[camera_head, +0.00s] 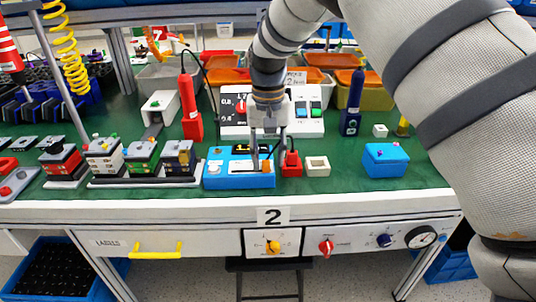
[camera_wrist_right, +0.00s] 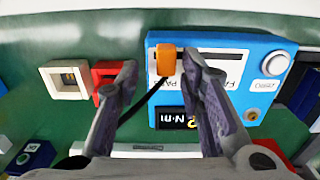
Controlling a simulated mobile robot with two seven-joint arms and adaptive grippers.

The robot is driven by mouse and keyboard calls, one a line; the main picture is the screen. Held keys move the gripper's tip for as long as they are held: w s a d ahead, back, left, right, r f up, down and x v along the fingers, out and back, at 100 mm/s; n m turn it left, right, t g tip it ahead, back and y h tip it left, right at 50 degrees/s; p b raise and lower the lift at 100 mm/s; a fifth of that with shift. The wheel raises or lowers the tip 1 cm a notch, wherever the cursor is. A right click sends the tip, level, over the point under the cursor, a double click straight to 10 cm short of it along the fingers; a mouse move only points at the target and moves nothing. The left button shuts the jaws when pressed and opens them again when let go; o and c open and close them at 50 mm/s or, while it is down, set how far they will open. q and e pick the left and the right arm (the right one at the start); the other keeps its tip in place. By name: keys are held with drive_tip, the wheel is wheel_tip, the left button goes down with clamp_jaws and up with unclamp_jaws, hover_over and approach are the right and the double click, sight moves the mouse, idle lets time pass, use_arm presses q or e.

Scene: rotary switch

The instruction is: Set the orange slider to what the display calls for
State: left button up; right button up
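The blue box (camera_head: 225,181) stands near the table's front edge, and it also shows in the right wrist view (camera_wrist_right: 222,75). Its orange slider (camera_wrist_right: 166,62) sits in a dark slot near one end of the box. It shows small in the head view (camera_head: 266,166). A dark display (camera_wrist_right: 180,118) with light characters is upside down; I cannot read it surely. My right gripper (camera_wrist_right: 160,72) is open with its fingers on either side of the slider. The right finger looks close to it or touching; a gap shows at the left finger. My left gripper is not in view.
A red block (camera_head: 291,165) with a black cable and a cream square socket (camera_head: 317,166) stand beside the blue box. A blue case (camera_head: 386,160) is further right. A white panel (camera_head: 310,128) stands behind. Green mat is clear in front.

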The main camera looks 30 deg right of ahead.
wheel_tip(320, 180, up, 12)
idle(0.3)
